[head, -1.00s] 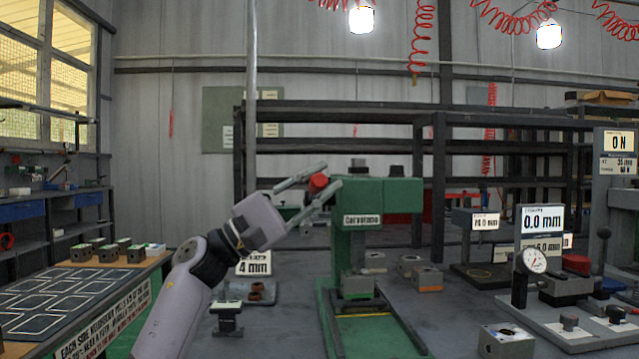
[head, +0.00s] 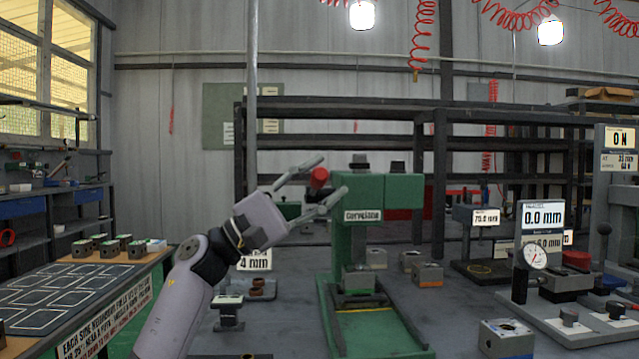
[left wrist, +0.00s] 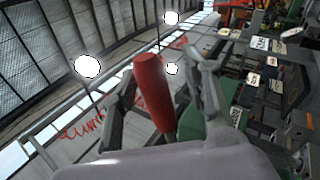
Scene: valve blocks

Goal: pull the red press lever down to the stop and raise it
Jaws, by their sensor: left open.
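The green press (head: 365,230) stands on the bench in the middle of the head view. Its red lever handle (head: 319,178) shows at the upper left of the press head. My left gripper (head: 334,177) is open, with one finger above and one below the red handle. In the left wrist view the red handle (left wrist: 153,92) stands between the spread fingers of the left gripper (left wrist: 165,85). I cannot tell whether a finger touches it. The lever's lower part is largely hidden by the gripper. My right gripper is not in view.
Valve blocks (head: 428,274) lie on the bench right of the press. A dial gauge stand (head: 534,257) and displays stand at the right. A table with a marked mat (head: 60,295) is at the left. A small fixture (head: 229,314) sits near my left arm.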

